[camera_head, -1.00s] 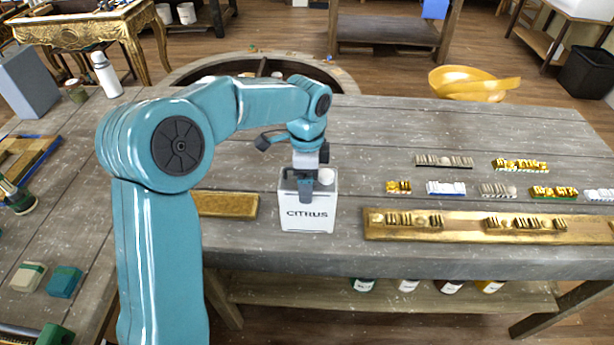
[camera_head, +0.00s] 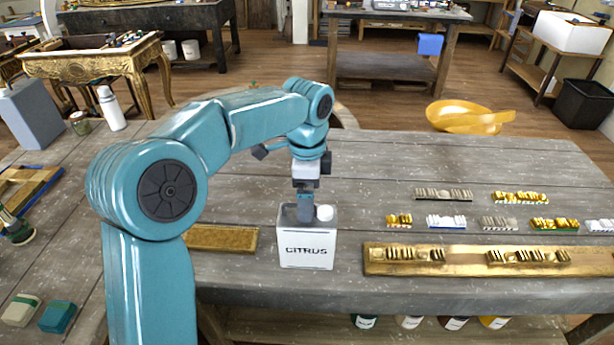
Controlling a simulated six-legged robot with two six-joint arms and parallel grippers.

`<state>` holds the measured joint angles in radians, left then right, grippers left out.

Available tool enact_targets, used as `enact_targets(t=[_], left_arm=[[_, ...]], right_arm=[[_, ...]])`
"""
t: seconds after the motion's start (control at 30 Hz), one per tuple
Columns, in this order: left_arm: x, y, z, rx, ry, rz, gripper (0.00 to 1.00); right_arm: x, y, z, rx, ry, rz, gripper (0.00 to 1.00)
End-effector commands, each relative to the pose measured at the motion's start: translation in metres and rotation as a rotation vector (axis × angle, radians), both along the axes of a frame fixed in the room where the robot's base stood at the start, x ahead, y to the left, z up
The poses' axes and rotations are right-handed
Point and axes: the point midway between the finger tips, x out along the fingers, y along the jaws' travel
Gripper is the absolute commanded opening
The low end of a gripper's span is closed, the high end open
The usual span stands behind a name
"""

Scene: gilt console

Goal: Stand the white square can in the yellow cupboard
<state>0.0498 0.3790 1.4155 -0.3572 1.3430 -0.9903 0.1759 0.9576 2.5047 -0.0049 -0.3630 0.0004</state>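The white square can (camera_head: 306,250), marked CITRUS, stands upright on the grey wooden bench near its front edge. Its white round cap (camera_head: 325,213) is at the top right. My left gripper (camera_head: 304,219) points straight down at the can's top, beside the cap, and its fingers overlap the top of the can. The fingers are small and seen nearly edge-on, so I cannot tell whether they are closed on the can. No yellow cupboard shows in this view. My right gripper is not in view.
A gilt bar (camera_head: 470,262) with ornaments lies right of the can, with several small ornament pieces behind it. A gold-brown flat piece (camera_head: 222,238) lies left. The bench's back middle is clear.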

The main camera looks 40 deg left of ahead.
Motion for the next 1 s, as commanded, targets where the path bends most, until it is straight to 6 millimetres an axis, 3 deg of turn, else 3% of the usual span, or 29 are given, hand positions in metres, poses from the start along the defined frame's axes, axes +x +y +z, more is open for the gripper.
enact_targets(t=[0.1,0.3,1.0], left_arm=[[0.001,0.000,0.027,0.000,-0.004,0.001,1.00],[0.001,0.000,0.051,0.001,-0.001,0.000,1.00],[0.000,0.000,0.054,0.001,0.001,0.000,1.00]], right_arm=[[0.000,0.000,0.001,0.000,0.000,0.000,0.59],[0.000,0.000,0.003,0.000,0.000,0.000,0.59],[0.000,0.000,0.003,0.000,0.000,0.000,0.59]])
